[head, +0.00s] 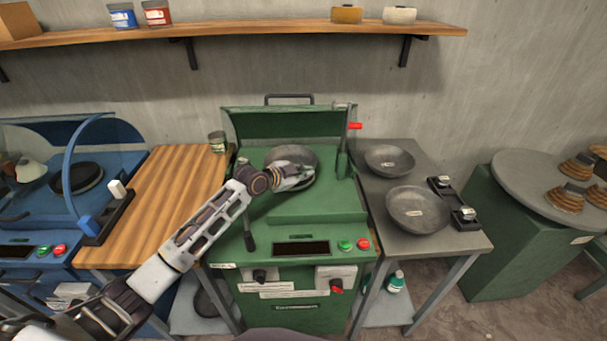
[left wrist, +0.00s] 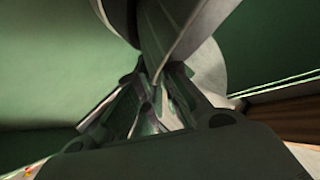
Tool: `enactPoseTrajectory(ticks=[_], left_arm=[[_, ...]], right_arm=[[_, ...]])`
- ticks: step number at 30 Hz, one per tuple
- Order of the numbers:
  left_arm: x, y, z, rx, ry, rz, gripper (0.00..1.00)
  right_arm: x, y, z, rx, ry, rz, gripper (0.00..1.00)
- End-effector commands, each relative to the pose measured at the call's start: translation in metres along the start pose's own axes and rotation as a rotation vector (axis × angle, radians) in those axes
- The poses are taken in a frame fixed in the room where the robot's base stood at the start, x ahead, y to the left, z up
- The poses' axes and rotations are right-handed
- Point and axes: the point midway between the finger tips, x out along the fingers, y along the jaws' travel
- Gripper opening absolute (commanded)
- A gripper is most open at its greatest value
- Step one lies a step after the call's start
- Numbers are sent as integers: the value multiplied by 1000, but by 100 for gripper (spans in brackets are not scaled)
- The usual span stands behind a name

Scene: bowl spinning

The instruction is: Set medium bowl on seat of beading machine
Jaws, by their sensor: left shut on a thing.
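The green beading machine (head: 300,208) stands in the middle of the head view with its hood raised. A grey metal bowl (head: 291,153) is over the machine's seat area, in the recess behind the front deck. My left gripper (head: 306,174) is shut on this bowl's near right rim. The left wrist view shows the bowl's wall (left wrist: 195,30) between the fingers (left wrist: 157,92). The seat is hidden under the bowl, and I cannot tell whether the bowl touches it. Two other grey bowls, one smaller (head: 390,160) and one larger (head: 418,209), lie on the grey side table. My right gripper is not in view.
A small can (head: 217,141) stands on the wooden table (head: 165,195) at left, which is mostly clear. A blue machine (head: 50,200) is further left. A round grey table (head: 530,180) stands at right.

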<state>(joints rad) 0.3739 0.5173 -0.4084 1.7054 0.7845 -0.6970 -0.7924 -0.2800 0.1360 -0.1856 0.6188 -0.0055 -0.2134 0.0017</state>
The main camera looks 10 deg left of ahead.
Motion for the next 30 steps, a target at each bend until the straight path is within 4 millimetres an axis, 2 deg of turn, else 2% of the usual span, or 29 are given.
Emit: enactPoseTrajectory(ticks=[18,19,24,30], left_arm=[[-1,0,-1,1,2,-2,0],[-1,0,-1,1,2,-2,9],[0,0,-1,1,1,-1,31],[0,0,-1,0,1,-1,32]], right_arm=[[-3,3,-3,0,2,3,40],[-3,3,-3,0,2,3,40],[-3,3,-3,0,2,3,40],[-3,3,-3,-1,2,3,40]])
